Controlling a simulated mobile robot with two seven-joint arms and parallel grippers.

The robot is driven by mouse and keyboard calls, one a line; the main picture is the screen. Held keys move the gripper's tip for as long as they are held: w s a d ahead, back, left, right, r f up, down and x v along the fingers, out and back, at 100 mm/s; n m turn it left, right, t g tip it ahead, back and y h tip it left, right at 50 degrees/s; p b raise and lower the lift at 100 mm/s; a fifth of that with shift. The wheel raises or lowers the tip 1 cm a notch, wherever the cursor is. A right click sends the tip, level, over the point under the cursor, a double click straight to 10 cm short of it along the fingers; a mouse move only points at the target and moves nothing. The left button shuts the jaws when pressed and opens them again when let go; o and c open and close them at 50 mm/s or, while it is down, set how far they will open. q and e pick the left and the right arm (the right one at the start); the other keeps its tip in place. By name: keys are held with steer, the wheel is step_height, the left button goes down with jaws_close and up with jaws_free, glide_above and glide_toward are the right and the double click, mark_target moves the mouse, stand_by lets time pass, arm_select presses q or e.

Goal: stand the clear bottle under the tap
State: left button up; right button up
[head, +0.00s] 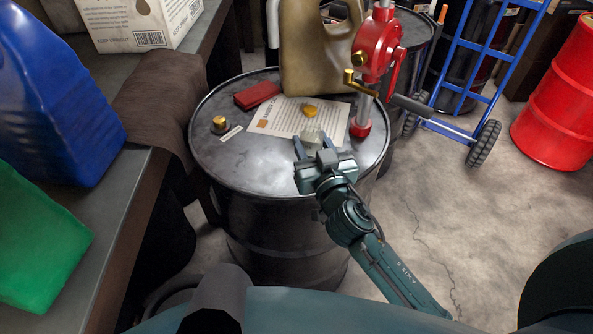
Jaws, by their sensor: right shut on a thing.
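The clear bottle (312,136) is small and pale, over the front edge of the paper on the dark drum. My right gripper (315,143) is shut around it, with a finger on each side. I cannot tell whether the bottle touches the drum top. A yellow piece (309,111) shows just above the bottle; I cannot tell whether it is the bottle's cap. A red pump (377,45) stands at the drum's right side, with a brass tap (349,77) on its left. The bottle is left of and nearer than the tap. My left gripper is not in view.
The drum top (230,165) also holds a red box (257,95), a brass-topped piece (219,125), paper (280,117) and a tan jug (315,50). A blue hand truck (478,85) and red drum (560,100) stand right. The drum's front left is clear.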

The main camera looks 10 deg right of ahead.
steer(key=w, duration=0.1)
steer(key=w+a, duration=0.1)
steer(key=w, duration=0.1)
steer(key=w+a, duration=0.1)
steer(key=shift+w+r, duration=0.15)
steer(key=shift+r, duration=0.1)
